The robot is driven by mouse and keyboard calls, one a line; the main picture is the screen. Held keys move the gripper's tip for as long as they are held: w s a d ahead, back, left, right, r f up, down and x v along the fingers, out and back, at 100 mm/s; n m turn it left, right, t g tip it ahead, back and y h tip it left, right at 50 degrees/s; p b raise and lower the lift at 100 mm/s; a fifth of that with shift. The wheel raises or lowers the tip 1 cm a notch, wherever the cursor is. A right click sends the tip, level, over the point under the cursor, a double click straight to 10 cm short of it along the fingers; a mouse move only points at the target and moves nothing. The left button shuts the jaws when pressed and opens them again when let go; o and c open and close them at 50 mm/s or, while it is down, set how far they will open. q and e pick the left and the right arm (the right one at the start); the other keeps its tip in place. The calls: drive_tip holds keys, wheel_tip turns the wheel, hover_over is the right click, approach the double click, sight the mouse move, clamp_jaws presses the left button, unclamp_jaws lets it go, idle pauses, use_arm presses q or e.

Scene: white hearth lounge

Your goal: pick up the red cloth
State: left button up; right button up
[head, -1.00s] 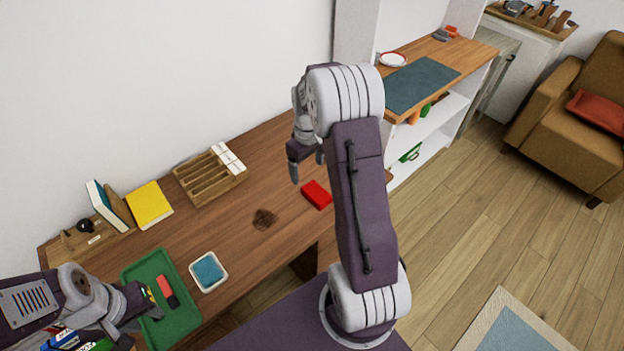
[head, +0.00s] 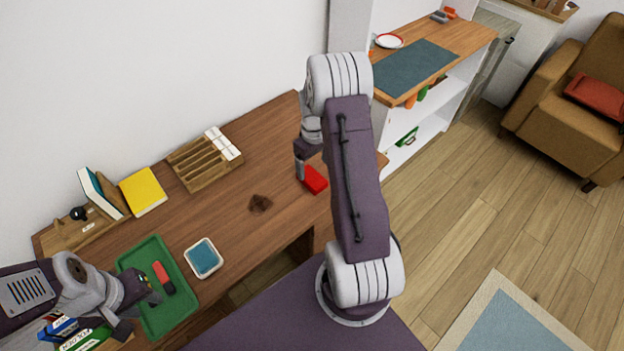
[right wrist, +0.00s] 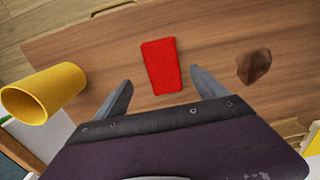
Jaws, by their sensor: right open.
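The red cloth (head: 314,179) lies as a small folded block on the wooden desk (head: 215,225), near its right end. In the right wrist view the cloth (right wrist: 161,66) lies flat between and slightly beyond my fingertips. My right gripper (right wrist: 160,76) is open and empty, with a finger on either side of the cloth's near part. In the head view my right gripper (head: 301,172) is just at the cloth's left, partly hidden by my arm. My left gripper (head: 150,288) is over the green tray (head: 180,313); its jaw opening is too small to judge.
A yellow cup (right wrist: 45,92) lies left of the cloth in the wrist view. A dark patch (head: 260,204) marks the desk. A wooden rack (head: 195,165), yellow book (head: 143,192) and blue-centred dish (head: 203,258) stand further left.

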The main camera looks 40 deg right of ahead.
sight(312, 177)
drive_tip(key=f, duration=0.4)
drive_tip(key=shift+a+f, duration=0.3)
drive_tip(key=shift+f, duration=0.05)
drive_tip(key=shift+s, duration=0.1)
drive_tip(key=c, duration=1.4)
drive_tip(key=shift+c, duration=0.2)
drive_tip(key=shift+r, duration=0.15)
drive_tip(key=shift+r, duration=0.25)
drive_tip(key=r, duration=0.2)
drive_tip(key=s+r, duration=0.1)
drive_tip(key=r, duration=0.1)
drive_tip(key=s+r, duration=0.6)
drive_tip(key=s, duration=0.4)
drive_tip(key=shift+s+r, duration=0.2)
drive_tip(key=shift+s, duration=0.15)
drive_tip(key=shift+a, duration=0.1)
